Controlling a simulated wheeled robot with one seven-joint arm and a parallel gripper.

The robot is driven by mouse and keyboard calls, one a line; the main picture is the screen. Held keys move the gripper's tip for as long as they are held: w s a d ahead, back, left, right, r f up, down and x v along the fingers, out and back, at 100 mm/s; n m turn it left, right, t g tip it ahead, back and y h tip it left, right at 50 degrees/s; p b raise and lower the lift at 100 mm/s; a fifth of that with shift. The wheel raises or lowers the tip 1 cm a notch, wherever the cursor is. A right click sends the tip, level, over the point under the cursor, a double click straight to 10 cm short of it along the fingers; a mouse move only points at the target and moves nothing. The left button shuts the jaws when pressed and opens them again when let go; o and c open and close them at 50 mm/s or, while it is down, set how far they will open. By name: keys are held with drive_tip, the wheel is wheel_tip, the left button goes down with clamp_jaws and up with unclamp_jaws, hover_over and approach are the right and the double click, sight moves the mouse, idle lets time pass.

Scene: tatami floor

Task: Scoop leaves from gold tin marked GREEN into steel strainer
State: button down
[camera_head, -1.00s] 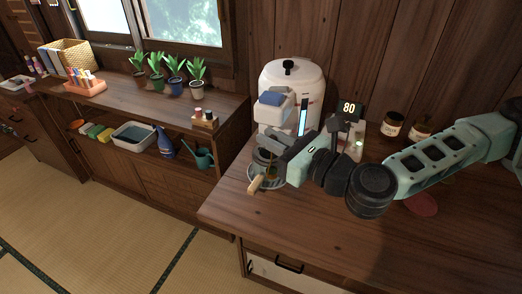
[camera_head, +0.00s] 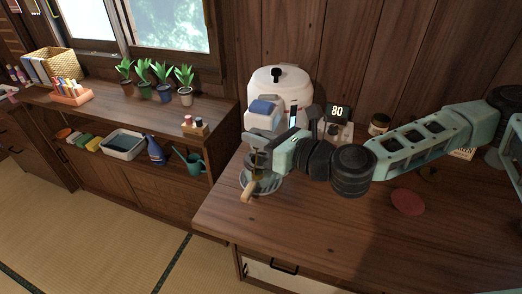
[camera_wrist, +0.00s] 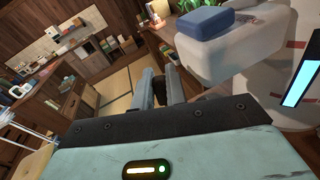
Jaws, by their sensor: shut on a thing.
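My gripper (camera_head: 260,160) is at the front left of the wooden counter, above a round steel strainer (camera_head: 272,185). It is shut on a small dark thing, likely the scoop, which my fingers largely hide. In the wrist view my gripper (camera_wrist: 162,78) shows its two fingers, with a dark part beside them. A light wooden handle (camera_head: 248,192) slants down at the strainer's front; I cannot tell which tool it belongs to. A labelled jar or tin (camera_head: 379,124) stands at the back, beyond my arm. I cannot read GREEN on it. No leaves can be made out.
A white water boiler (camera_head: 285,82) stands close behind my gripper. A scale display reading 80 (camera_head: 337,112) is to its right. A dark red disc (camera_head: 408,201) lies on the counter (camera_head: 330,225), whose front is clear. A lower shelf with potted plants (camera_head: 160,80) is at left.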

drive_tip(key=shift+w+d+r+m+g+h+p, duration=0.15)
drive_tip(key=shift+w+r+m+g+p, duration=0.25)
drive_tip(key=shift+w+r+p, duration=1.3)
drive_tip(key=shift+w+d+r+m+g+h+p, duration=0.15)
drive_tip(key=shift+w+r+m+p, duration=0.3)
drive_tip(key=shift+r+p, duration=2.35)
drive_tip(key=shift+w+d+r+m+g+h+p, duration=0.15)
drive_tip(key=shift+w+r+m+g+p, duration=0.55)
drive_tip(key=shift+r+p, duration=1.6)
drive_tip(key=shift+m+h, duration=0.25)
drive_tip(key=shift+m, duration=0.3)
drive_tip(key=w+p, duration=0.1)
drive_tip(key=w+r+p, duration=0.1)
drive_tip(key=w+p, duration=0.1)
drive_tip(key=p, duration=0.1)
drive_tip(key=shift+w+r, duration=0.3)
drive_tip(key=shift+r, duration=0.1)
drive_tip(key=shift+w+d+f+m+g+p, duration=0.15)
drive_tip(key=shift+w+f+m+g+p, duration=0.2)
drive_tip(key=shift+w+m+g+p, duration=0.3)
drive_tip(key=shift+w+d+f+m+g+p, duration=0.1)
drive_tip(key=shift+w+f+m+g+p, duration=0.45)
drive_tip(key=shift+w+p, duration=0.25)
drive_tip(key=shift+f, duration=0.1)
